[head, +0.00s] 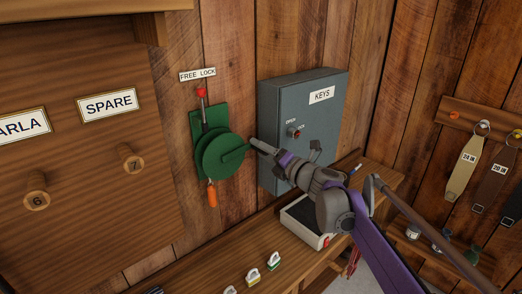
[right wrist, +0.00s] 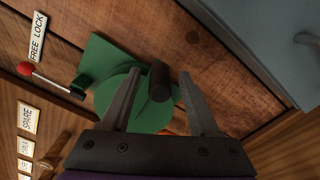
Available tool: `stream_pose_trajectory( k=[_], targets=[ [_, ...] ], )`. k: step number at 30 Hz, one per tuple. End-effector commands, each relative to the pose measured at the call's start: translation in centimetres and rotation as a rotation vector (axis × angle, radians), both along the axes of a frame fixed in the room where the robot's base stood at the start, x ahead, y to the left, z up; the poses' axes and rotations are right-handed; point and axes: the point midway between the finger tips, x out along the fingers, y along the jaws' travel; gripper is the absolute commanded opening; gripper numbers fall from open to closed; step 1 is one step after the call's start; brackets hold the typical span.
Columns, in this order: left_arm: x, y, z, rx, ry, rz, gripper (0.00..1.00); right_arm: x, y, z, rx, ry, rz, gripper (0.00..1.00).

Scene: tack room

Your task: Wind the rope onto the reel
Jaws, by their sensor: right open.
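The green reel (head: 214,155) is mounted on the plank wall below a "FREE LOCK" sign (head: 197,74). A lever with a red knob (head: 201,92) stands upright above it. A green crank arm (head: 235,152) reaches across the reel's right side. An orange piece (head: 211,194) hangs below the reel; I cannot make out rope on it. My right gripper (head: 256,143) is at the crank's outer end. In the right wrist view its open fingers (right wrist: 160,74) stand either side of the dark crank knob (right wrist: 159,84), with gaps visible. My left gripper is not in view.
A grey "KEYS" cabinet (head: 277,92) stands close behind my right gripper. A board with pegs (head: 80,170) is left; straps hang from a rack (head: 480,122) on the right.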

Motion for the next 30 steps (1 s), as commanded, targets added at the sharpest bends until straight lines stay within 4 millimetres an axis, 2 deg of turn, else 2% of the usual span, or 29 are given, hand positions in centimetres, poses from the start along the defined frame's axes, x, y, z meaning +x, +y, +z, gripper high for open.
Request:
stream_pose_trajectory(
  k=[9,15,20,30],
  targets=[
    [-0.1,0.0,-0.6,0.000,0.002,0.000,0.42,-4.9,-3.6,-0.1,0.000,0.000,-0.004,0.62],
    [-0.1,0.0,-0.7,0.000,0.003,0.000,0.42,-7.3,-5.5,-0.1,-0.001,0.000,-0.003,0.62],
    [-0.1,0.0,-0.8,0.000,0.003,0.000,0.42,-8.2,-6.0,0.0,-0.001,0.000,-0.001,0.62],
    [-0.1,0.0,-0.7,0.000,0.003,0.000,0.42,-8.4,-5.9,-0.1,-0.013,-0.004,0.002,0.62]
  ],
)
